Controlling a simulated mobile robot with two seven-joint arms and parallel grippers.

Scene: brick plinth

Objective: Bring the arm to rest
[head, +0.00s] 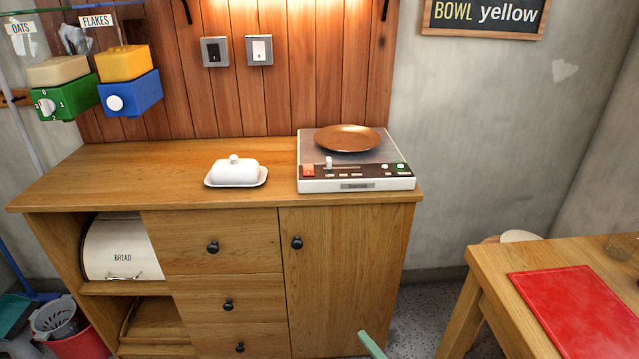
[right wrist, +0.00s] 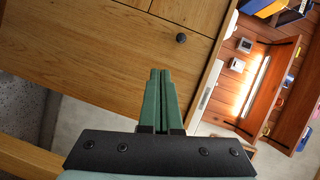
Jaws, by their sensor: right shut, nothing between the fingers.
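My right gripper (head: 369,342) shows as a green tip at the bottom edge of the head view, low in front of the wooden cabinet (head: 345,262). In the right wrist view its two green fingers (right wrist: 159,75) are together with nothing between them. The cabinet door with its dark knob shows beyond the fingers in that view. My left gripper is not in the head view.
A wooden table (head: 490,262) with a red mat (head: 582,312) stands at the right. On the cabinet are a white butter dish (head: 235,172) and a scale-like device (head: 356,184) bearing a brown plate (head: 347,138). Speckled floor shows between cabinet and table.

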